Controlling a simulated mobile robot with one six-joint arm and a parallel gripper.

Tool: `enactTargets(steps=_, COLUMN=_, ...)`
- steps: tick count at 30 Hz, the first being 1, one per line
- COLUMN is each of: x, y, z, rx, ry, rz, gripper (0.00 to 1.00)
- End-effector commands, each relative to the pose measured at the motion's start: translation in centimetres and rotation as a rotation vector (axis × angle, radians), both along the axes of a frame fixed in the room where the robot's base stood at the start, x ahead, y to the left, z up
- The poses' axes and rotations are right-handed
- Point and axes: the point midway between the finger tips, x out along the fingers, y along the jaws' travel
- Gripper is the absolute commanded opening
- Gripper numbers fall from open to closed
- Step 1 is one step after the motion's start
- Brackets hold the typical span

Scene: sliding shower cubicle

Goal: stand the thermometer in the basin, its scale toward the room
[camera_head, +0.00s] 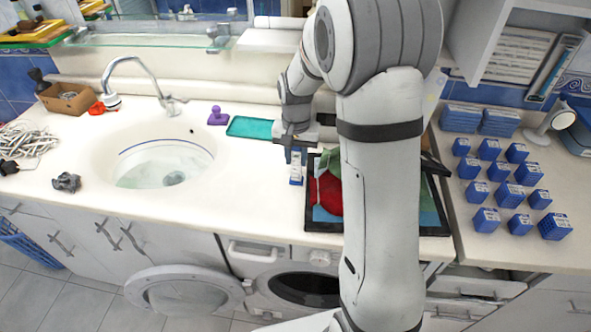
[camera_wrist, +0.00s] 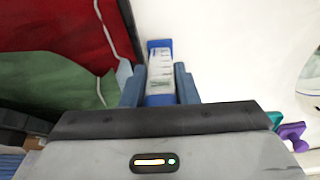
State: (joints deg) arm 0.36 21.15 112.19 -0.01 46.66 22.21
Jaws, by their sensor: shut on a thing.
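The thermometer (camera_head: 296,172) is a small slim piece with a white marked face and blue ends. My gripper (camera_head: 297,153) is shut on it, over the counter to the right of the basin. In the wrist view the thermometer (camera_wrist: 161,70) sits between the two blue fingers of my gripper (camera_wrist: 160,88), its white marked face toward the camera. I cannot tell whether its lower end touches the counter. The basin (camera_head: 128,172) is a round white bowl sunk in the counter, with a little water and a drain. Part of its edge shows in the wrist view (camera_wrist: 308,80).
A dark-framed tray with red and green cloth (camera_head: 329,195) lies just right of my gripper. A teal tray (camera_head: 250,127) and a purple piece (camera_head: 217,117) stand behind. A chrome tap (camera_head: 135,70) arches over the basin's back. The counter between gripper and basin is clear.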

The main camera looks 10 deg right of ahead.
Motion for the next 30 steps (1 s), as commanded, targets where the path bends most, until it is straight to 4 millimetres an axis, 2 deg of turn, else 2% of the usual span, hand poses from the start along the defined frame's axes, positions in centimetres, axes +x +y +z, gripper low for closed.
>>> enactTargets(steps=1, x=0.0, y=0.0, z=0.0, rx=0.000, ry=0.000, rz=0.000, gripper=0.19)
enactTargets(steps=8, x=0.0, y=0.0, z=0.0, rx=0.000, ry=0.000, rz=0.001, gripper=0.00)
enactTargets(steps=19, x=0.0, y=0.1, z=0.3, rx=0.001, ry=-0.001, rz=0.001, gripper=0.00)
enactTargets(steps=23, x=0.1, y=0.1, z=1.9, rx=0.000, ry=-0.004, rz=0.001, gripper=0.00)
enactTargets(steps=30, x=0.1, y=0.1, z=6.8, rx=0.000, ry=-0.005, rz=0.002, gripper=0.00)
